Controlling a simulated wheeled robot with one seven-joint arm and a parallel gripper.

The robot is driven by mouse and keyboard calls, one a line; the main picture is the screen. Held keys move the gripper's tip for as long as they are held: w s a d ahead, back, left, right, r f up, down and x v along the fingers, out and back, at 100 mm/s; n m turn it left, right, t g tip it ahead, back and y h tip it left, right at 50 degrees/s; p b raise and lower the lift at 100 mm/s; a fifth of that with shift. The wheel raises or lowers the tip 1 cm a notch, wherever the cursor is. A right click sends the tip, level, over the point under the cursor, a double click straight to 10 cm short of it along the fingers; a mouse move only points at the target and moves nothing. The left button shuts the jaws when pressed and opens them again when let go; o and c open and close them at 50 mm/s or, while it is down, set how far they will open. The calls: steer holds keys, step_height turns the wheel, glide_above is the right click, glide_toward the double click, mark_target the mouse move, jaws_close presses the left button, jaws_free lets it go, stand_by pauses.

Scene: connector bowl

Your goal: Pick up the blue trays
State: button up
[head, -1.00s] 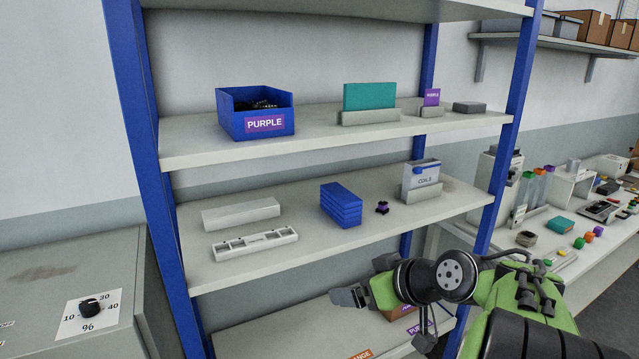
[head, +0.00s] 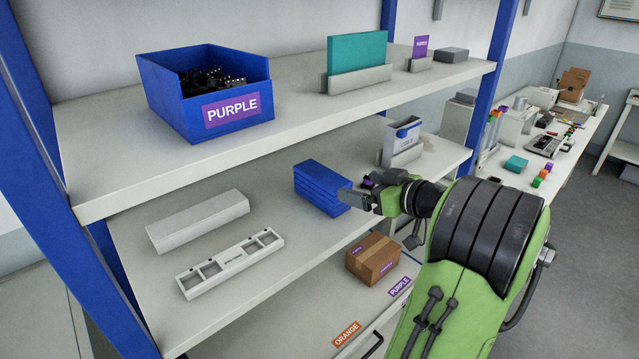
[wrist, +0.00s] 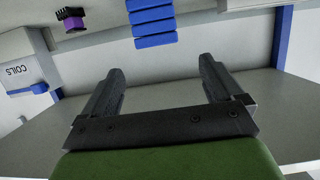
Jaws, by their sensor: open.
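The blue trays (head: 319,185) form a stack on the middle shelf, left of my gripper in the head view. In the wrist view the stack (wrist: 152,22) shows as several blue layers at the top, beyond the fingertips. My gripper (head: 347,197) is just in front of the stack's right end in the head view and overlaps its corner. In the wrist view the gripper (wrist: 160,75) has its two dark fingers spread apart with nothing between them.
A small purple connector (wrist: 71,18) and a white coils box (head: 402,138) stand right of the stack. A white slotted tray (head: 231,262) lies to its left. The upper shelf holds a blue PURPLE bin (head: 176,108); a cardboard box (head: 373,258) sits below.

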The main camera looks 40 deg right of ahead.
mark_target(328, 177)
steer(key=p+x, duration=0.1)
steer(key=x, duration=0.5)
steer(key=p+x, duration=0.1)
steer(key=x, duration=0.5)
steer(key=shift+w+d, duration=0.15)
steer(key=shift+d, duration=0.1)
steer(key=shift+r, duration=0.1)
steer(key=shift+c, duration=0.9)
steer(key=c, duration=1.1)
steer(key=shift+r, duration=0.1)
steer(key=shift+r, duration=0.3)
steer(key=r, duration=0.1)
steer(key=s+r, duration=0.1)
steer(key=shift+s+r, duration=0.1)
steer(key=shift+r, duration=0.2)
steer(key=s+b, duration=0.3)
steer(key=s, duration=1.4)
steer(key=shift+d, duration=0.2)
